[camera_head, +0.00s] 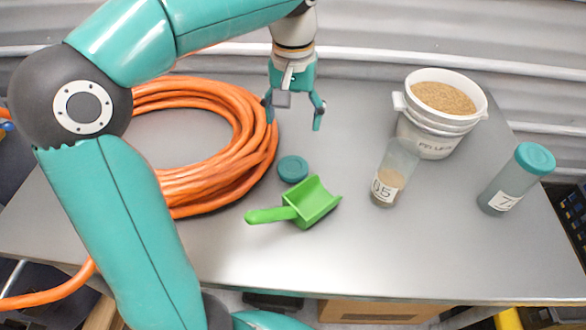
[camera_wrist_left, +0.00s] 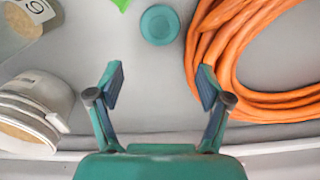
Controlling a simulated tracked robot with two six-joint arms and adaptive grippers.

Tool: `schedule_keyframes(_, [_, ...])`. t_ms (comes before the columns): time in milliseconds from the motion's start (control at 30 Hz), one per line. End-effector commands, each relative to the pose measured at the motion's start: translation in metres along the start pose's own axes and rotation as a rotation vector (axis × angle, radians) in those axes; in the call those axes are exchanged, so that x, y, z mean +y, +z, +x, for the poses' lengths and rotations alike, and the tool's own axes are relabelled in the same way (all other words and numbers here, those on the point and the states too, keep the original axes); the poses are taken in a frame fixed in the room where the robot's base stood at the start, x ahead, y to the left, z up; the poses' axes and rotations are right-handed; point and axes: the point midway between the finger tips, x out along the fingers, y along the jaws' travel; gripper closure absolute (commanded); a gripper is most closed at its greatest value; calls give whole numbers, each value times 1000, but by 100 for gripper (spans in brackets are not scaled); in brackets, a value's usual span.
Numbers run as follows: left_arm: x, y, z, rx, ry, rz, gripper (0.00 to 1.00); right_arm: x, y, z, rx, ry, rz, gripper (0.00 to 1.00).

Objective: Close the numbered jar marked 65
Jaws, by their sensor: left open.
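A clear open jar (camera_head: 393,172) with some tan grain in it and a label that looks like 65 stands upright on the grey table, right of centre; in the left wrist view its label (camera_wrist_left: 30,8) is cut off at the top left. A round teal lid (camera_head: 293,168) lies flat on the table left of the jar; it also shows in the left wrist view (camera_wrist_left: 159,24). My left gripper (camera_head: 293,115) is open and empty, pointing down behind the lid and apart from it. In the left wrist view the lid lies beyond the fingertips (camera_wrist_left: 160,85). My right gripper is out of view.
A green scoop (camera_head: 312,202) lies just in front of the lid. A coil of orange cable (camera_head: 215,185) lies at the left. A white bucket of grain (camera_head: 425,140) stands behind the jar. Another jar (camera_head: 517,180), teal-capped, stands at right. The front middle of the table is clear.

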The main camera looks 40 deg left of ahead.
Motion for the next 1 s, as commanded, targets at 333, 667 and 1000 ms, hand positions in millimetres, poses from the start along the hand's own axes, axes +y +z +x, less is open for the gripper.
schedule_keyframes(333, [0, 0, 70, -3, -2, 0, 22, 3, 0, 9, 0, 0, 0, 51])
schedule_keyframes(667, [0, 0, 82, 0, 0, 0, 22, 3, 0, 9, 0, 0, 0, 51])
schedule_keyframes(1000, [0, 0, 99, -4, -2, 1, 22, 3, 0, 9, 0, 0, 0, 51])
